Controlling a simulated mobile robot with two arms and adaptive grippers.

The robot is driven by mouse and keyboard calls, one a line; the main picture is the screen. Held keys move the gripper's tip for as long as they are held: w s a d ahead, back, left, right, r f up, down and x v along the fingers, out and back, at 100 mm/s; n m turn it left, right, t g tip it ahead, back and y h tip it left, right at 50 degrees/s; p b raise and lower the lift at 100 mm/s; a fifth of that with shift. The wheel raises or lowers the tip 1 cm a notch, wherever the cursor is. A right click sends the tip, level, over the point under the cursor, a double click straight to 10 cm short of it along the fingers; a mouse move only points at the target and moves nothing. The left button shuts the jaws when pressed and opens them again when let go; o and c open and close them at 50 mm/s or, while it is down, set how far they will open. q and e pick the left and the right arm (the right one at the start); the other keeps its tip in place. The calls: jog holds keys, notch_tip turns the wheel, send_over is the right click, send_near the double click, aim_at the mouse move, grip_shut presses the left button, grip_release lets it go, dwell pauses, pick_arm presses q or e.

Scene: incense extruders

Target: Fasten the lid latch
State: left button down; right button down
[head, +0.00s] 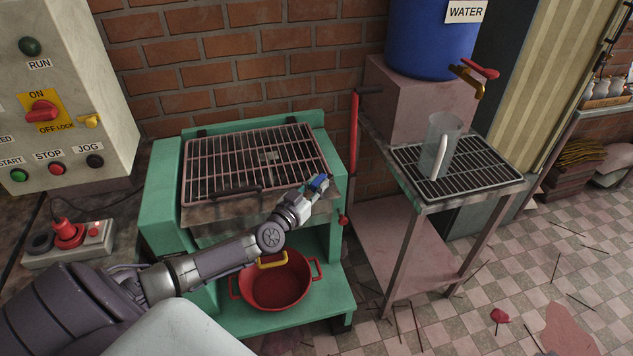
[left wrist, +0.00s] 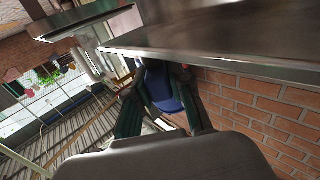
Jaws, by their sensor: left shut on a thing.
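The grated lid (head: 252,165) lies over the top of the green machine (head: 163,190), with a dark bar handle along its front edge. My left gripper (head: 318,185) is at the lid's front right corner. My right gripper is out of view.
A red lever (head: 354,150) stands right of the machine. A red pot (head: 275,285) sits on the lower shelf, under my forearm. A rack stand (head: 455,170) with a clear cup and a blue water barrel (head: 430,40) are to the right. A control box (head: 60,90) is at left.

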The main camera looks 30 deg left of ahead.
pick_arm(q)
jog(key=n+y+p, duration=0.1)
jog(key=y+p, duration=0.1)
jog(key=p, duration=0.1)
jog(key=n+y+p, duration=0.1)
jog(key=y+p, duration=0.1)
jog(key=p, duration=0.1)
jog(key=n+g+y+p, duration=0.1)
jog(key=n+y+p, duration=0.1)
jog(key=p, duration=0.1)
jog(key=shift+d+r, duration=0.3)
jog(key=shift+d, duration=0.1)
jog(key=shift+f+n+g+y+p, duration=0.1)
jog(key=shift+n+g+y+p, duration=0.2)
jog(key=shift+n+y+p, duration=0.25)
jog(key=shift+w+d+f+n+g+y, duration=0.1)
jog(key=shift+f+n+g+y, duration=0.15)
jog(key=shift+n+g+y, duration=0.7)
jog(key=n+g+y, duration=0.1)
jog(key=y, duration=0.2)
jog(key=shift+w+n+g, duration=0.1)
jog(key=shift+n+g, duration=0.25)
jog(key=shift+n, duration=0.05)
jog(key=shift+n+g+y+b, duration=0.3)
jog(key=shift+n+g+y, duration=0.1)
jog(key=shift+g+y, duration=0.15)
jog(key=shift+r, duration=0.1)
jog(key=c, duration=1)
grip_release()
jog(key=shift+c, duration=0.2)
